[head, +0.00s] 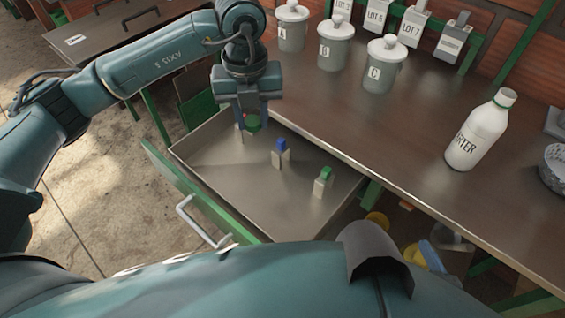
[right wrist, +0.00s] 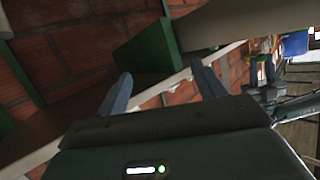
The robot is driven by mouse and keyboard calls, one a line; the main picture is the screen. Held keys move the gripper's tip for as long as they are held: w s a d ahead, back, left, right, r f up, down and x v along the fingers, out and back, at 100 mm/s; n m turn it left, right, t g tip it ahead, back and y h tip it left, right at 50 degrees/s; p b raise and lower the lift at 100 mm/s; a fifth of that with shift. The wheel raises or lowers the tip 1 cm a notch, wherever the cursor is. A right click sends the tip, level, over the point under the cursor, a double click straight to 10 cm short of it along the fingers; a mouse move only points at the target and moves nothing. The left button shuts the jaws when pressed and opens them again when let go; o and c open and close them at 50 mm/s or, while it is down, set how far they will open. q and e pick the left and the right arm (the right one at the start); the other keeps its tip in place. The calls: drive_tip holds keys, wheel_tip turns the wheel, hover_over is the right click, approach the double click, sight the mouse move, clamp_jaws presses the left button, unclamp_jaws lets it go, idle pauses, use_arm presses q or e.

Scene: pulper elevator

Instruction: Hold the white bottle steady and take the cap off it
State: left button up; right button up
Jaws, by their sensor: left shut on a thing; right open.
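The white bottle (head: 474,138) stands upright on the bench at the right of the head view, its label ending in "TER". No gripper touches the bottle. My left gripper (head: 252,117) is over the far left part of the open drawer, well to the left of the bottle.
The open drawer (head: 225,222) holds small pale blocks with a blue top (head: 281,150) and a green top (head: 323,182). Lidded jars A (head: 291,30), B (head: 336,48) and C (head: 381,72) stand along the bench (head: 415,140). The bench around the bottle's left is clear.

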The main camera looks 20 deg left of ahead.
sight(257, 171)
use_arm(q)
wheel_tip(257, 171, down, 2)
drive_tip(key=n, duration=0.4)
drive_tip(key=shift+f+b, duration=0.1)
drive_tip(key=shift+b, duration=0.2)
drive_tip(key=n, duration=0.1)
drive_tip(key=f+n, duration=0.1)
drive_tip(key=n, duration=0.1)
drive_tip(key=f+n, duration=0.1)
drive_tip(key=n, duration=0.1)
drive_tip(key=shift+a+b, duration=0.15)
drive_tip(key=shift+b, duration=0.15)
drive_tip(key=shift+n, duration=0.4)
wheel_tip(257, 171, down, 10)
drive_tip(key=shift+r+b, duration=0.1)
drive_tip(key=shift+b, duration=0.6)
use_arm(e)
drive_tip(key=shift+a+f+n, duration=0.1)
drive_tip(key=shift+f+n, duration=0.2)
drive_tip(key=shift+f, duration=0.45)
drive_tip(key=shift+f, duration=0.1)
use_arm(q)
drive_tip(key=shift+f, duration=0.3)
drive_tip(key=o, duration=1.1)
drive_tip(key=shift+r, duration=0.1)
use_arm(e)
drive_tip(key=shift+w, duration=0.1)
